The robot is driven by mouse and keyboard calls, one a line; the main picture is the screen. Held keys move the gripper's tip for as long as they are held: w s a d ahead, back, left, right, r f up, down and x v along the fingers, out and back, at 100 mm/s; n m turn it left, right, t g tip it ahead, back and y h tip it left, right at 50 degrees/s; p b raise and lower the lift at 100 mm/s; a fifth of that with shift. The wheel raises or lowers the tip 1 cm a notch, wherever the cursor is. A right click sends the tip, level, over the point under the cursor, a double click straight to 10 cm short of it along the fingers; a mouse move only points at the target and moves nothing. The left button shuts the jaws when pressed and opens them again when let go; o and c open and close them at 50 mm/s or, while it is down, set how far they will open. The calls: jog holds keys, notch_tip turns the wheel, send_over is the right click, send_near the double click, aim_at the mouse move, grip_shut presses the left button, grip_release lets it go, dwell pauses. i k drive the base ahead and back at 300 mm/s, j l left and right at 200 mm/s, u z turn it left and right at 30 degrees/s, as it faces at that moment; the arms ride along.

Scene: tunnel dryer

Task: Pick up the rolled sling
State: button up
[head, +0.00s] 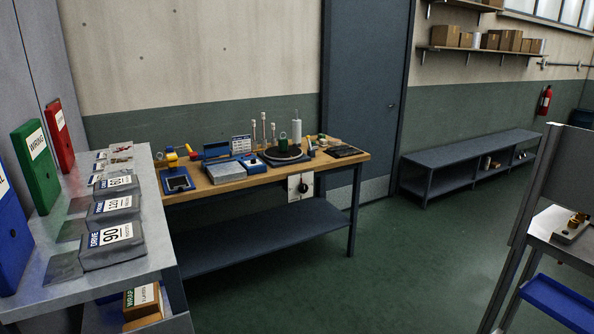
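I cannot make out a rolled sling for certain. Small items crowd the wooden-topped workbench (228,189) against the back wall. Among them, a small yellow item (172,158) stands at its left end, but it is too small to identify. My gripper and arm are not in view.
A grey counter (150,205) with dark labelled packs (112,240) and green (36,168), red (60,136) and blue binders stands at left. A low dark bench (470,155) lies along the right wall. A grey station (560,225) stands at right. The green floor (400,270) between is clear.

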aim_at(283, 143)
jog(key=i, duration=3.2)
jog(key=i+l+u, duration=0.2)
jog(key=i, duration=0.4)
jog(key=i+u, duration=0.25)
jog(key=i, duration=0.35)
